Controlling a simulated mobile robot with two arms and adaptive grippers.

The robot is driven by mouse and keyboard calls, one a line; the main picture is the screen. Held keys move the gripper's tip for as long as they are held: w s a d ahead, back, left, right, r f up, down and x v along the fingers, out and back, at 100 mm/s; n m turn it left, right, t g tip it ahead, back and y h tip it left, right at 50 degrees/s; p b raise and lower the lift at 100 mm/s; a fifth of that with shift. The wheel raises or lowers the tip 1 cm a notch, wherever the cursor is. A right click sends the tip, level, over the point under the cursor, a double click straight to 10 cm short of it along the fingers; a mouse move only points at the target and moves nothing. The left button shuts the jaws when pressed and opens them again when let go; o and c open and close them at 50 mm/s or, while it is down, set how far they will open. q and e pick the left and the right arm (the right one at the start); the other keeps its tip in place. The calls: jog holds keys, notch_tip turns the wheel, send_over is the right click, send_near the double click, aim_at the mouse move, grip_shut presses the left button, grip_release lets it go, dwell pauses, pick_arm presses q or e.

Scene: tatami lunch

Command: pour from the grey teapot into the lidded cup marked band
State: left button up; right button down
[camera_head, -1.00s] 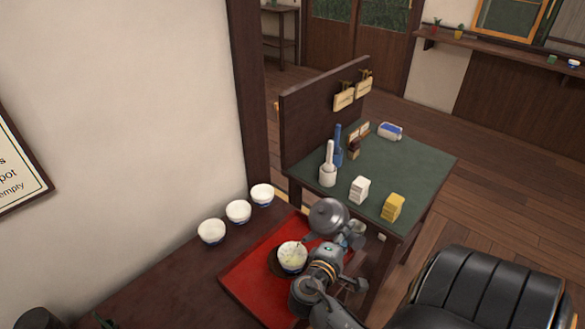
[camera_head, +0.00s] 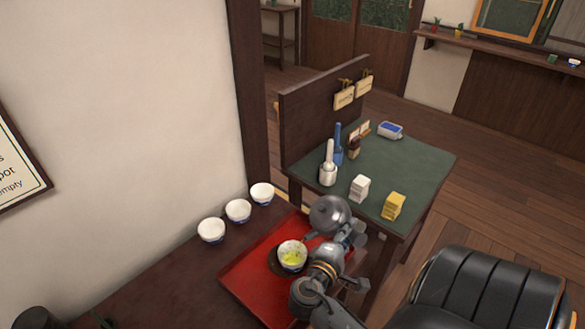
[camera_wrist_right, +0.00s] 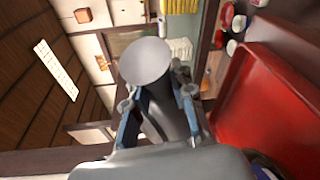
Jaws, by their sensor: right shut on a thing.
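The grey teapot (camera_head: 328,213) is held tilted above the red tray, its spout side toward a white cup with a blue band (camera_head: 293,268). My right gripper (camera_head: 350,241) is shut on the teapot at its side. The right wrist view shows the gripper's fingers (camera_wrist_right: 157,105) on either side of a grey part with a flat round end (camera_wrist_right: 146,62). The cup stands upright and uncovered on a dark saucer (camera_head: 274,264), with yellow-green liquid inside. I cannot make out a stream clearly. My left gripper is out of view.
The red tray (camera_head: 247,284) lies on a dark counter. Three white cups (camera_head: 238,211) stand in a row along the wall. A green-topped table (camera_head: 410,166) with bottles and small boxes is behind, and a black chair (camera_head: 490,290) is at right.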

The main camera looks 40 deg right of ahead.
jog(key=shift+r, duration=0.25)
jog(key=shift+r+h, duration=0.3)
jog(key=shift+r, duration=0.05)
dwell(0.8)
jog(key=shift+a+r+h+b, duration=0.25)
jog(key=shift+h+b, duration=0.15)
jog(key=shift+b, duration=0.35)
dwell(0.8)
jog(key=shift+d+r+y+p, duration=0.25)
jog(key=shift+y+p, duration=0.05)
jog(key=shift+p, duration=0.5)
jog(key=d+f+m+y+p, duration=0.1)
jog(key=d+f+y+p, duration=0.5)
jog(key=p, duration=0.5)
jog(key=shift+d+f+m+g+y+p, duration=0.3)
jog(key=shift+d+g+y+p, duration=0.1)
jog(key=shift+y, duration=0.1)
